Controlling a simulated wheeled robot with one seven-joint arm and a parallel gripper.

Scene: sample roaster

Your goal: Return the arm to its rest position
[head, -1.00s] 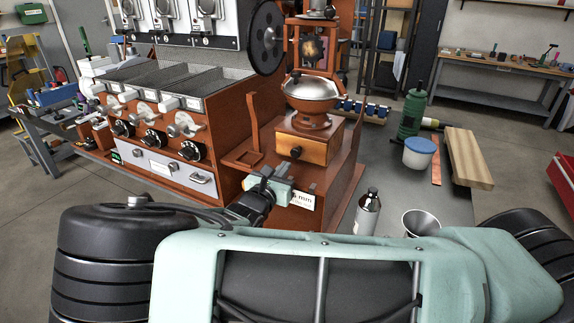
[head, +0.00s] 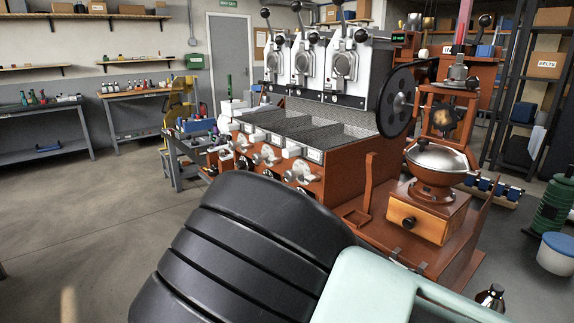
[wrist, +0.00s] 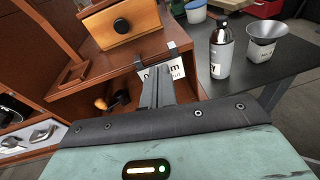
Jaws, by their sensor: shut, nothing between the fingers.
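My gripper (wrist: 158,68) shows in the wrist view. In the head view my black and mint-green arm links fill the lower middle and hide my gripper.
The sample roaster (head: 300,125) stands in the middle of the head view, with the grinder (head: 425,215) to its right. In the wrist view a bottle (wrist: 221,52) and a metal cup (wrist: 263,42) stand right of my gripper. Open floor (head: 70,210) lies at the left.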

